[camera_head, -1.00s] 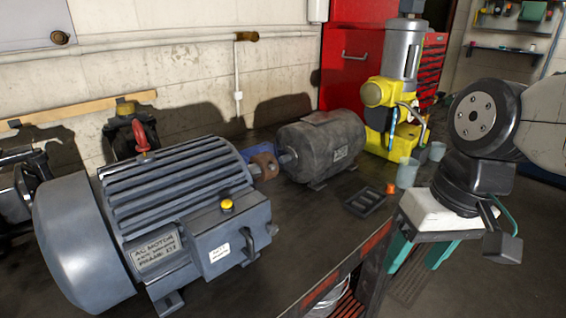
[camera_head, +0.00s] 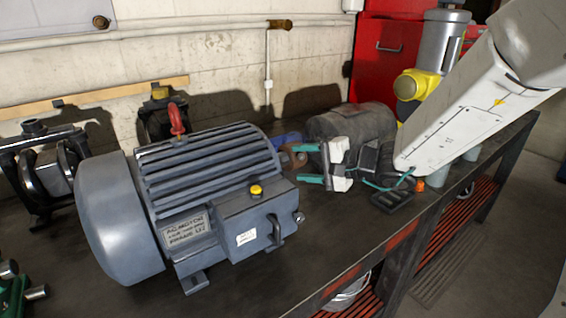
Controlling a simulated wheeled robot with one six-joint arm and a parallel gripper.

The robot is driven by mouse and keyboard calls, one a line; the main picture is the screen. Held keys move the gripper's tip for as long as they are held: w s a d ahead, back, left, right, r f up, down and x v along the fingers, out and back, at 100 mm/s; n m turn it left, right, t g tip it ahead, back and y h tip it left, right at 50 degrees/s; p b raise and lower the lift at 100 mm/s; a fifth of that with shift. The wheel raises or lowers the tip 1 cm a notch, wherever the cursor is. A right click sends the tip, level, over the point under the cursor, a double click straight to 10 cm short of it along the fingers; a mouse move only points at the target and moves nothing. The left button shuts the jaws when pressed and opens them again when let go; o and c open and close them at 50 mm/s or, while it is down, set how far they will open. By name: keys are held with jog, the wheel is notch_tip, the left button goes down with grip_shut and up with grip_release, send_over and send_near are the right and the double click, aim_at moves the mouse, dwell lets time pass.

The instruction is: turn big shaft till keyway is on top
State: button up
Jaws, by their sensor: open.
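The big grey-blue AC motor (camera_head: 225,212) stands on the bench at the left, with a red lifting eye on top. Its shaft end faces right and is mostly hidden behind its housing; I cannot make out the keyway. A brownish round piece (camera_head: 296,159) shows beside that end, partly behind my gripper. The smaller dark motor (camera_head: 350,121) stands behind my gripper. My gripper (camera_head: 303,163) is open, its two teal fingers pointing left towards the big motor's shaft end. It appears empty; whether it touches anything cannot be told.
A black slotted tray (camera_head: 391,205) and an orange cap (camera_head: 420,184) lie under my arm. A yellow and grey machine (camera_head: 440,45) stands at the back right. Black clamp-like fixtures (camera_head: 45,165) stand at the left. The bench's front right edge is clear.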

jog(key=x, duration=0.6)
jog(key=shift+a, duration=0.2)
jog(key=c, duration=1)
